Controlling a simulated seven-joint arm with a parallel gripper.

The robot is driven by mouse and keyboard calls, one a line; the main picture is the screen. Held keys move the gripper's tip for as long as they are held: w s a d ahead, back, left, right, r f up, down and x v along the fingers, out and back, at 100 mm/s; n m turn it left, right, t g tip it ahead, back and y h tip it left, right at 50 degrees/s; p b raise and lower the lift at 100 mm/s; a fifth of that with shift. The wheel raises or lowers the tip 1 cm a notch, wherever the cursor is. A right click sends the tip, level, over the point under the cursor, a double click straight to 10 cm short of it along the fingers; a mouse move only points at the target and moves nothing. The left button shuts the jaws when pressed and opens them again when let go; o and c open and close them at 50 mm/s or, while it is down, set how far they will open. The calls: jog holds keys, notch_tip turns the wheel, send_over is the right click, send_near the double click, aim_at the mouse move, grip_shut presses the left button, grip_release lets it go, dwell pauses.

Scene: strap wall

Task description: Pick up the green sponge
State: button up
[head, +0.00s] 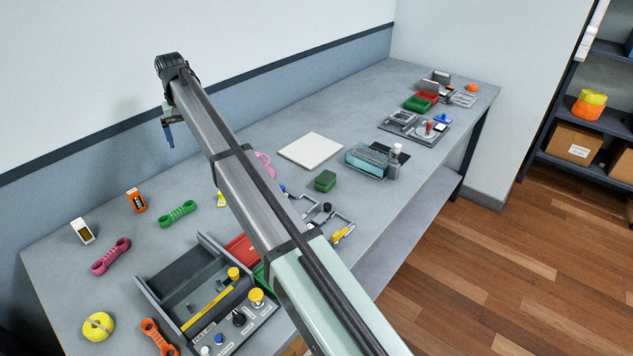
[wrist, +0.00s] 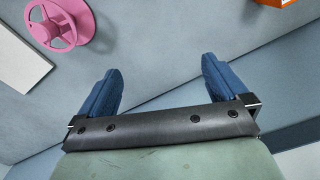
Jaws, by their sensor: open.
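The green sponge (head: 325,181) lies on the grey table in the head view, right of my arm and in front of the white board. It is a small dark green block with nothing on top of it. It does not show in the wrist view. My gripper (head: 168,133) is raised near the wall at the back left in the head view, well apart from the sponge. In the wrist view my gripper (wrist: 160,85) has its two blue fingers spread wide, with nothing between them.
A white board (head: 310,150) lies behind the sponge, and a clear blue-tinted box (head: 367,163) stands to its right. A pink spool (wrist: 62,25) lies on the table in the wrist view. A grey tray (head: 165,268) with knobs is at the front left. My arm hides part of the table.

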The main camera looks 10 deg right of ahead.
jog(key=w+d+m, duration=0.2)
jog(key=w+d, duration=0.2)
jog(key=d, duration=1.1)
jog(key=m, duration=2.8)
send_over(326, 177)
jog(key=f, duration=0.1)
notch_tip(326, 177, down, 14)
jog(key=shift+r, duration=0.1)
jog(key=shift+w, duration=0.1)
jog(key=shift+c, duration=0.2)
jog(key=c, duration=0.9)
